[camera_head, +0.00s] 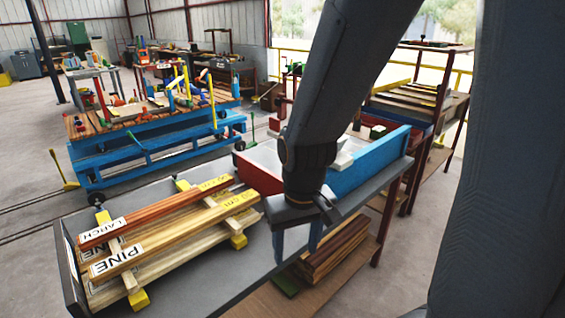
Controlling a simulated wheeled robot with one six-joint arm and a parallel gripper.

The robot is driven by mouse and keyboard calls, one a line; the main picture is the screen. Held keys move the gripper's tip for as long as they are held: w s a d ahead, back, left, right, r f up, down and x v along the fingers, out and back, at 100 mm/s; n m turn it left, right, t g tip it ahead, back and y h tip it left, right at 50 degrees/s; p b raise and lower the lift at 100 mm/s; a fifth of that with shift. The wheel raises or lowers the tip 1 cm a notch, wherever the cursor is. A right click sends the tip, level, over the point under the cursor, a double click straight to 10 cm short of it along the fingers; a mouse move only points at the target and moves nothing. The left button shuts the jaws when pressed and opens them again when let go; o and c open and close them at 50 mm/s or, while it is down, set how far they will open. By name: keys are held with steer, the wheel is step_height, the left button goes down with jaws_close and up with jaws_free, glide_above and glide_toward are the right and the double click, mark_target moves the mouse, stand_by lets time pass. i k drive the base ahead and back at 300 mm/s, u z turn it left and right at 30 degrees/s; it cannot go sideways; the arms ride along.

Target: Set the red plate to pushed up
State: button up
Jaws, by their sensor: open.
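A red plate (257,176) shows at the left end of a pale box-like tray on the grey table, left of my arm. It appears to stand upright, and my arm hides its right part. A blue panel (372,163) forms the tray's near right side. My gripper (297,243) points down over the table, in front of the red plate and nearer to the camera. Its two fingers are apart with nothing seen between them. I cannot tell its height above the table.
Labelled larch and pine boards (160,232) lie on yellow-ended supports on the grey table (215,290), left of my gripper. More boards (335,250) lie on a lower shelf. A blue wheeled bench (150,155) with tools stands behind. Open floor lies at the left.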

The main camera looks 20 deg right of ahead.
mark_target(266, 182)
steer(key=z, duration=0.55)
steer(key=k, duration=0.55)
steer(key=z, duration=0.9)
steer(key=i, duration=1.45)
steer(key=u, duration=0.85)
